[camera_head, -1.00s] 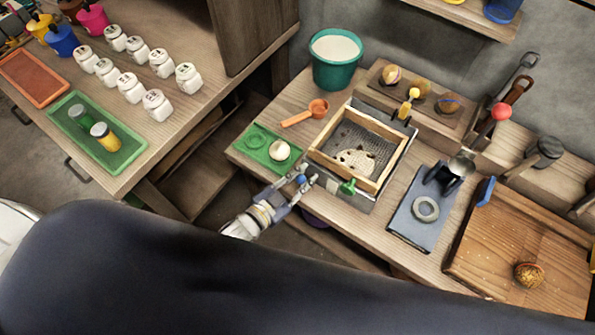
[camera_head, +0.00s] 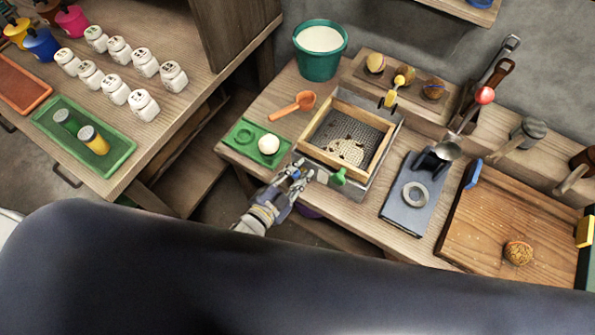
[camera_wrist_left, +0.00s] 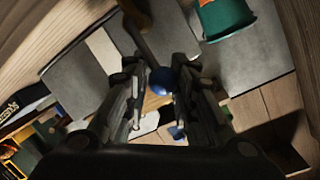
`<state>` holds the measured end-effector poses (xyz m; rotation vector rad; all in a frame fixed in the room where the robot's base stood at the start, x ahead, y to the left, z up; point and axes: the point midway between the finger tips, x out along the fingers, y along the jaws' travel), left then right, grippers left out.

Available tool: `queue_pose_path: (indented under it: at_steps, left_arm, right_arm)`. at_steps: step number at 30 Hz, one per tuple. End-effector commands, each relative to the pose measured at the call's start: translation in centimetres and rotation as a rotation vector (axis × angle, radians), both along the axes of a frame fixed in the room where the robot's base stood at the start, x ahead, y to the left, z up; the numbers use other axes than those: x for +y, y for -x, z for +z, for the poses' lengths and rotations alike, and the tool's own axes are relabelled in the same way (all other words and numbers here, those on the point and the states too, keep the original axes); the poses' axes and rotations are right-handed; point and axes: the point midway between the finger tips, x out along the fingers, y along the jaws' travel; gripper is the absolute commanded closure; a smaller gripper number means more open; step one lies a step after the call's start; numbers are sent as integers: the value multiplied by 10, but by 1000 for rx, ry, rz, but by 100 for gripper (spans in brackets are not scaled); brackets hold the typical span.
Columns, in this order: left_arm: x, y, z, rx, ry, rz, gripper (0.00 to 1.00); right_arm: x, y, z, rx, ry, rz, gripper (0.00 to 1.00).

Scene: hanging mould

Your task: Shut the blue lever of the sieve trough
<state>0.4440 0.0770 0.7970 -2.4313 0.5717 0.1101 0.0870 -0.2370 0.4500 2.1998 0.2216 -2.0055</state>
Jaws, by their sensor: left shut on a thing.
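The sieve trough (camera_head: 395,128) is a grey metal box at the bench's front, holding a wooden-framed mesh with dark bits on it. The blue lever's round knob (camera_head: 295,174) is at the trough's front left side, mostly hidden by my gripper. My left gripper (camera_head: 291,175) reaches it from the front. In the left wrist view, the blue knob (camera_wrist_left: 162,81) sits between the fingers, which are shut on it. A green lever (camera_head: 339,177) is at the front and a yellow lever (camera_head: 390,97) at the back of the trough. My right gripper is not in view.
A green tray (camera_head: 238,147) with a white ball lies left of the trough, near an orange scoop (camera_head: 293,105) and a teal bucket (camera_head: 319,65). A blue-grey plate with a ring (camera_head: 414,195) and a wooden board (camera_head: 500,225) are to the right.

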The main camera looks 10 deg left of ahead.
Motion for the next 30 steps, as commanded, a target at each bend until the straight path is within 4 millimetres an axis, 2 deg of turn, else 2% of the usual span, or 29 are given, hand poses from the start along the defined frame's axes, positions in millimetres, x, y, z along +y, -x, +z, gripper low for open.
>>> queue_pose_path:
  at_steps: [1,3,4,5,6,20,25,30]
  left_arm:
    - [6,3,-10,18,-21,5,100]
    - [6,3,-10,18,-21,5,100]
    - [6,3,-10,18,-21,5,74]
    - [6,3,-10,18,-21,5,67]
    - [6,3,-9,18,-20,5,66]
    - [3,4,-4,9,-5,2,66]
    - [10,21,0,11,-6,3,66]
    - [22,52,7,13,-7,2,66]
  right_arm:
    - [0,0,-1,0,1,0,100]
    - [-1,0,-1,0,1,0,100]
    - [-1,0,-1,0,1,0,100]
    - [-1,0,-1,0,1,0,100]
    - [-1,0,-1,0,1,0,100]
    - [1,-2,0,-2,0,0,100]
    - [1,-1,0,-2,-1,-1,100]
    - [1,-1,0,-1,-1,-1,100]
